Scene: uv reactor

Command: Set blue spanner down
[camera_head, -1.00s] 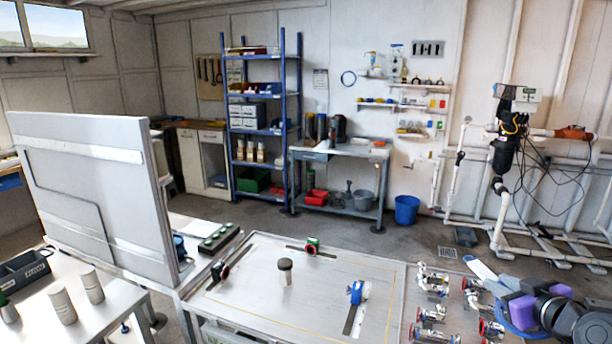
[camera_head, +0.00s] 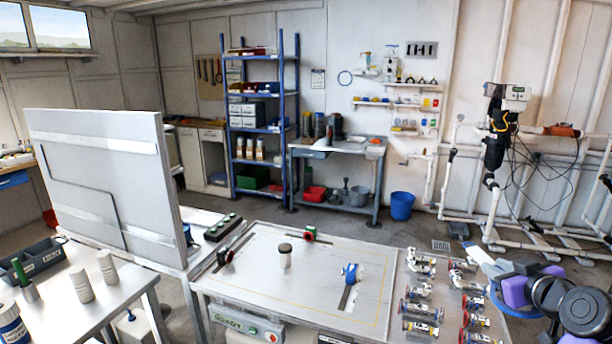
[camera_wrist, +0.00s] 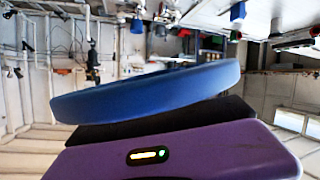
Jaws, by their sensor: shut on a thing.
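The blue spanner, a smooth curved blue piece, fills the middle of the wrist view (camera_wrist: 150,93), close in front of my purple gripper. In the head view part of the spanner (camera_head: 497,303) shows as a blue curve at the right, in front of the purple part of my gripper (camera_head: 514,292). My gripper is shut on the spanner and holds it near the right end of the bench (camera_head: 300,237), by the valves. The spanner hides my fingertips in the wrist view, and my arm hides part of it in the head view.
Several small valves (camera_head: 420,308) stand in rows at the bench's right. A grey upright panel (camera_head: 105,190) is at the left. Bare bench surface lies between these parts.

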